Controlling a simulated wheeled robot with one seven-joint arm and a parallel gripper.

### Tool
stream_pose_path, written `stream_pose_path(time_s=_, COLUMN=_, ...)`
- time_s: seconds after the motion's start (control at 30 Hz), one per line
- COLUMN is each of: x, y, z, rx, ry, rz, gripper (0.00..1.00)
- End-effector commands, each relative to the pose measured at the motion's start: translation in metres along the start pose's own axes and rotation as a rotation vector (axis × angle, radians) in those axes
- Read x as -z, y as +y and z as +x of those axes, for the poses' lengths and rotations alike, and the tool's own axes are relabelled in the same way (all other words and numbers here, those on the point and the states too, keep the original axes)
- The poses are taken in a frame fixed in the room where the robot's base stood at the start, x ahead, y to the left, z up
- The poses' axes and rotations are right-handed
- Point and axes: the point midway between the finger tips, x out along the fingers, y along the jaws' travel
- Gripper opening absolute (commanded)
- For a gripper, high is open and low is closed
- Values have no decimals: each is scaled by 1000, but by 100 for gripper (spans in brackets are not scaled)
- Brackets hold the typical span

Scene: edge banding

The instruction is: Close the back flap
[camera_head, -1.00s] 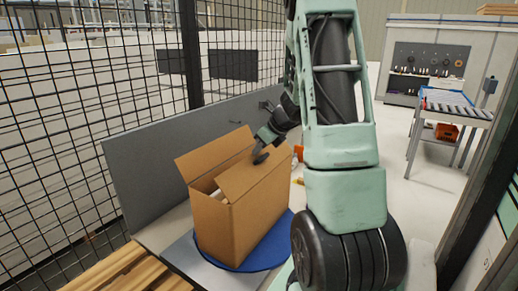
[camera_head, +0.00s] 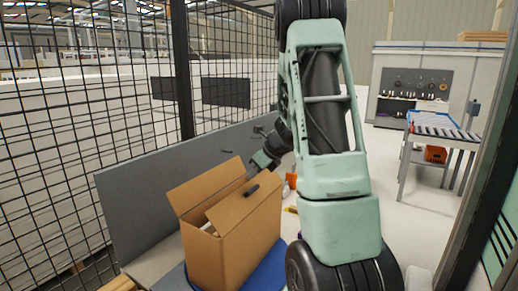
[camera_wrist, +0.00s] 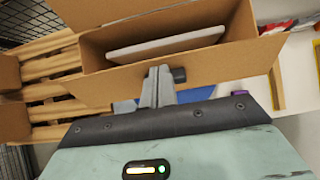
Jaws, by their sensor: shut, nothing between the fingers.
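An open brown cardboard box (camera_head: 232,250) stands in front of me. One flap (camera_head: 205,186) stands up on its far left side, and another flap (camera_head: 243,207) slants on the near right side. I cannot tell for sure which is the back flap. My gripper (camera_head: 252,190) is at the right flap's upper edge. In the wrist view my gripper (camera_wrist: 163,78) is shut and empty, its fingertips overlapping a flap (camera_wrist: 215,62) along the box's near side. Contact is unclear. A pale flat panel (camera_wrist: 165,45) lies inside the box.
The box rests on a blue round mat (camera_head: 268,270). A grey panel (camera_head: 135,200) and a wire mesh fence (camera_head: 90,130) stand behind and left. Wooden pallet slats (camera_wrist: 50,70) show in the wrist view. A roller table (camera_head: 440,125) stands at the far right over open floor.

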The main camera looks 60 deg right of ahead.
Motion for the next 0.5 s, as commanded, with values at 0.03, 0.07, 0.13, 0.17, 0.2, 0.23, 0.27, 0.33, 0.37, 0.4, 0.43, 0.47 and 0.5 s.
stream_pose_path(time_s=0.03, x=-7, y=-2, z=-11, rx=0, ry=0, rz=-1, gripper=0)
stream_pose_path(time_s=0.07, x=-9, y=-2, z=-14, rx=0, ry=0, rz=-2, gripper=0)
stream_pose_path(time_s=0.13, x=-15, y=-2, z=-20, rx=1, ry=-4, rz=-8, gripper=0)
stream_pose_path(time_s=0.17, x=-18, y=-2, z=-25, rx=1, ry=-4, rz=-8, gripper=0)
stream_pose_path(time_s=0.2, x=-22, y=-1, z=-31, rx=1, ry=-3, rz=-7, gripper=0)
stream_pose_path(time_s=0.23, x=-25, y=-2, z=-36, rx=1, ry=-4, rz=-8, gripper=0)
stream_pose_path(time_s=0.27, x=-28, y=-2, z=-41, rx=2, ry=-4, rz=-7, gripper=0)
stream_pose_path(time_s=0.33, x=-36, y=-1, z=-52, rx=1, ry=-3, rz=-7, gripper=0)
stream_pose_path(time_s=0.37, x=-39, y=-2, z=-56, rx=1, ry=-4, rz=-7, gripper=0)
stream_pose_path(time_s=0.4, x=-43, y=-2, z=-62, rx=2, ry=-4, rz=-7, gripper=0)
stream_pose_path(time_s=0.43, x=-46, y=-2, z=-67, rx=1, ry=-3, rz=-6, gripper=0)
stream_pose_path(time_s=0.47, x=-48, y=-1, z=-70, rx=0, ry=-2, rz=-5, gripper=0)
stream_pose_path(time_s=0.5, x=-51, y=-2, z=-74, rx=0, ry=-2, rz=-7, gripper=0)
